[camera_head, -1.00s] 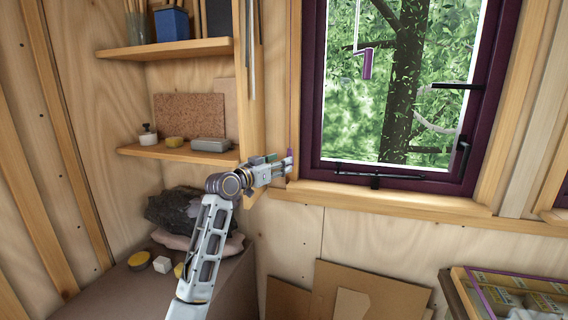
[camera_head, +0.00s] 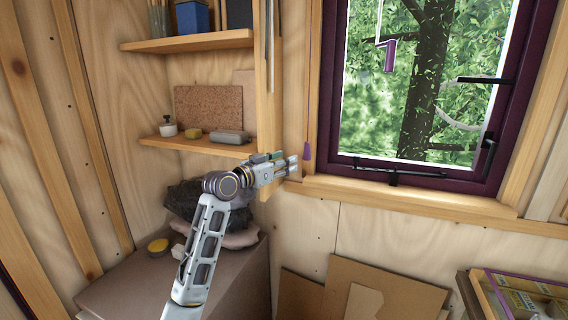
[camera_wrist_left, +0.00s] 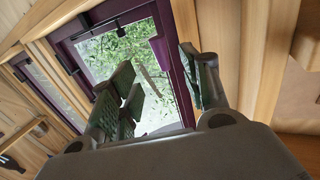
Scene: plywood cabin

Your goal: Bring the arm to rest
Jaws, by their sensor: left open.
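My left arm comes up from the bottom in the head view. Its gripper (camera_head: 291,164) is in front of the wooden post, just left of the window's lower left corner. A purple cord pull (camera_head: 307,151) hangs close to the right of the fingertips; it looks apart from them. In the left wrist view the gripper's fingers (camera_wrist_left: 165,85) stand apart with nothing between them, and the window shows beyond. My right gripper is not in view.
A purple-framed window (camera_head: 410,168) is at the right. Shelves (camera_head: 195,146) with small items are behind the arm at left. A brown surface (camera_head: 130,290) holds dark rock and a yellow round tin. Boards (camera_head: 390,290) lean on the wall. A crate (camera_head: 480,290) is at lower right.

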